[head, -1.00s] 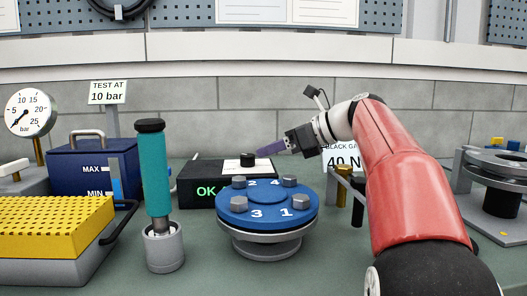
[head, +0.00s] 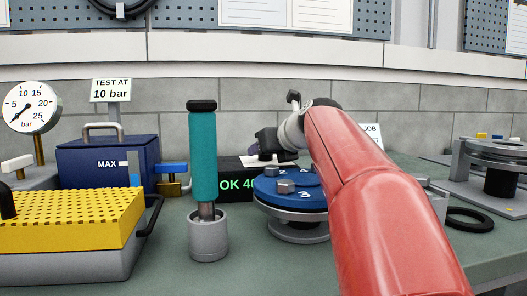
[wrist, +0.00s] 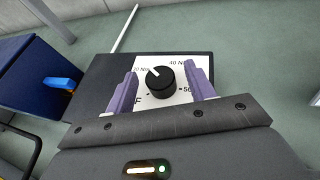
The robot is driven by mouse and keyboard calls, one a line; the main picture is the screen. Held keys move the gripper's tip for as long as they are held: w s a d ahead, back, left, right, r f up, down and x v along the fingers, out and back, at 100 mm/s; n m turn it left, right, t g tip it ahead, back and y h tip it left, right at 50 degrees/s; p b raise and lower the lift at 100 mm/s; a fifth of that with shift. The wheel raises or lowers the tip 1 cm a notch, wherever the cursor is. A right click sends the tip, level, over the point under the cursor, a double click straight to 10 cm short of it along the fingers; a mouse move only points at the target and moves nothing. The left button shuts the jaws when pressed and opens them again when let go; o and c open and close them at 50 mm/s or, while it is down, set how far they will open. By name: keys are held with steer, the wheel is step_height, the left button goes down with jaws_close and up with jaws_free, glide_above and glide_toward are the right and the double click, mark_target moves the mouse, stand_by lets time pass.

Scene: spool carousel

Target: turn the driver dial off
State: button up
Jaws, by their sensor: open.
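The driver dial is a round black knob (wrist: 160,80) on a white scale plate (wrist: 176,101) on top of a black box (wrist: 92,95), seen in the wrist view. Its white mark points up and left, towards a partly readable Nm label. "40 Nm" is at upper right, "50" at right, and a letter F shows at lower left. My gripper (wrist: 162,77) is open, its purple fingers on either side of the knob with gaps. In the head view my gripper (head: 268,147) is over the box (head: 233,167) and hides the knob. The green display reads "OK 40", cut off by the carousel.
A blue carousel (head: 265,190) with bolts stands in front of the box. A teal-handled driver (head: 203,150) stands upright in a grey holder (head: 208,235) to its left. A blue tank (head: 85,165) and yellow perforated block (head: 75,222) are further left. A black ring (head: 470,219) lies at right.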

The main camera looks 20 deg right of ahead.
steer(key=shift+w+f, duration=0.3)
steer(key=shift+w, duration=0.35)
steer(key=shift+a, duration=0.1)
steer(key=c, duration=1)
steer(key=shift+n+y, duration=0.3)
steer(key=n+y+p, duration=0.2)
steer(key=n+g+y+p, duration=0.1)
steer(key=shift+r+y, duration=0.25)
steer(key=shift+y, duration=0.05)
steer(key=shift+f+n+g+y+p, duration=0.2)
steer(key=shift+n+g+y+p, duration=0.85)
steer(key=shift+n+y, duration=0.9)
steer(key=shift+g, duration=0.35)
